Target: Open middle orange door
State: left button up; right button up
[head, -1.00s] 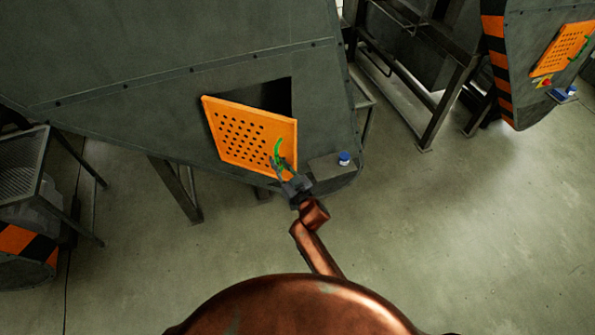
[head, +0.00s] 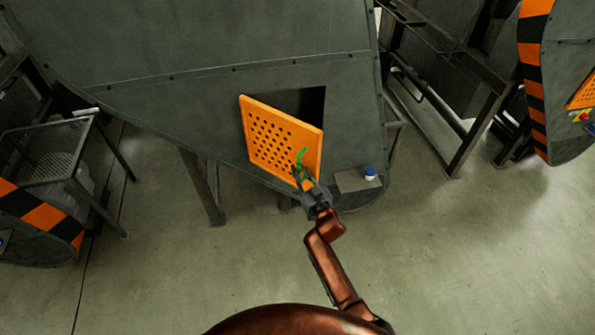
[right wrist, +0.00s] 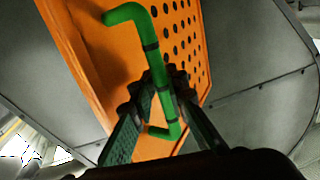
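The orange door (head: 268,135) is a perforated panel on the dark grey machine in the middle of the head view. It stands ajar, with a black opening (head: 308,101) showing above and at its upper right. A bent green handle (head: 300,157) sits near its right edge. My right gripper (head: 304,178) is at the handle. In the right wrist view, the fingers (right wrist: 160,90) converge on either side of the green handle (right wrist: 131,13) and appear shut on its straight part. The orange panel (right wrist: 88,62) fills the space behind. My left gripper is not in view.
A small grey box with a blue knob (head: 370,172) is just right of the gripper. Metal support legs (head: 202,186) stand below the machine. A mesh bin (head: 45,153) is at the left. Another machine with orange-black stripes (head: 534,75) is at the right. The front floor is clear.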

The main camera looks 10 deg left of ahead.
jog(key=o, duration=0.3)
jog(key=shift+d, duration=0.1)
jog(key=shift+o, duration=0.2)
jog(key=v, duration=1.2)
jog(key=shift+c, duration=0.5)
